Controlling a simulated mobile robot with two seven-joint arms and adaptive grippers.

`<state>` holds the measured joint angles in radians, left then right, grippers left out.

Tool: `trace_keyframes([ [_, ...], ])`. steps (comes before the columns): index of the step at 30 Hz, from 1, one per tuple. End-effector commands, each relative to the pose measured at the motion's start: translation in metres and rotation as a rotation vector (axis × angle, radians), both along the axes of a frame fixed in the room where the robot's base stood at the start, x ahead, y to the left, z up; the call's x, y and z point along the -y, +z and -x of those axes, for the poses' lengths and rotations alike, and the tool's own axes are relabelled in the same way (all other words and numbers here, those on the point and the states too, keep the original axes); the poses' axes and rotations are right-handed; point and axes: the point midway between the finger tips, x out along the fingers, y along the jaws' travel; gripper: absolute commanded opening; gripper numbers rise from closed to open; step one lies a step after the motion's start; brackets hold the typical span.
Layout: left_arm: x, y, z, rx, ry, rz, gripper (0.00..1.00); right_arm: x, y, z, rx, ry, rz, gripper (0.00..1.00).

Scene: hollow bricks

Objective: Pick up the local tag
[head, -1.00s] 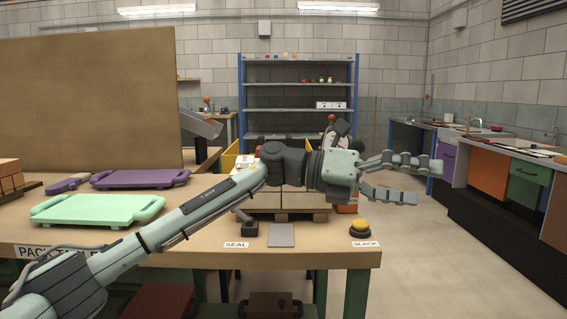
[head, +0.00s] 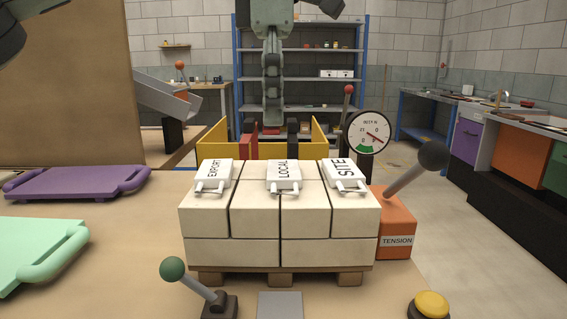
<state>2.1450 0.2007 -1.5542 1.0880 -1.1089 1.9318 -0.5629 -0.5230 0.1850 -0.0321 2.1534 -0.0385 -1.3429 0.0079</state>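The white local tag (head: 284,180) lies on top of a stack of pale hollow bricks (head: 255,215), with a small metal loop at its near end. The white export tag (head: 215,174) lies to its left and the white site tag (head: 345,173) to its right. My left gripper (head: 272,122) hangs from the top of the head view, fingers pointing down, above the local tag and apart from it. Its fingers line up as one column, so its opening does not show. Nothing is seen in it. My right gripper is out of view.
An orange tension box (head: 397,240) with a lever and a gauge (head: 366,132) stand right of the stack. A green-knobbed lever (head: 173,268) and yellow button (head: 431,305) are in front. Purple (head: 75,182) and green (head: 35,245) trays lie left. A yellow-sided bin (head: 322,138) is behind.

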Motion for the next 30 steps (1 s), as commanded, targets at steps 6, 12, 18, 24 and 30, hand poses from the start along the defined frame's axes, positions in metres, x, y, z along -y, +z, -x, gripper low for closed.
trace_keyframes([
  [6,-0.002,-0.023,0.0,0.0,0.001,-0.007,0.97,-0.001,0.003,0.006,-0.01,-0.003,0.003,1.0],
  [12,0.002,-0.051,-0.001,0.0,0.001,-0.007,0.97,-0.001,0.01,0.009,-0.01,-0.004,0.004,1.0],
  [18,0.003,-0.073,-0.001,0.001,0.001,-0.003,0.97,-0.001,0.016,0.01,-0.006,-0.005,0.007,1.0],
  [24,0.003,-0.076,-0.001,0.001,0.001,-0.002,0.97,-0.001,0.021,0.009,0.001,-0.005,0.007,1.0],
  [30,0.003,-0.076,-0.001,0.001,0.001,-0.002,0.8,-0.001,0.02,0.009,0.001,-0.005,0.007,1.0],
])
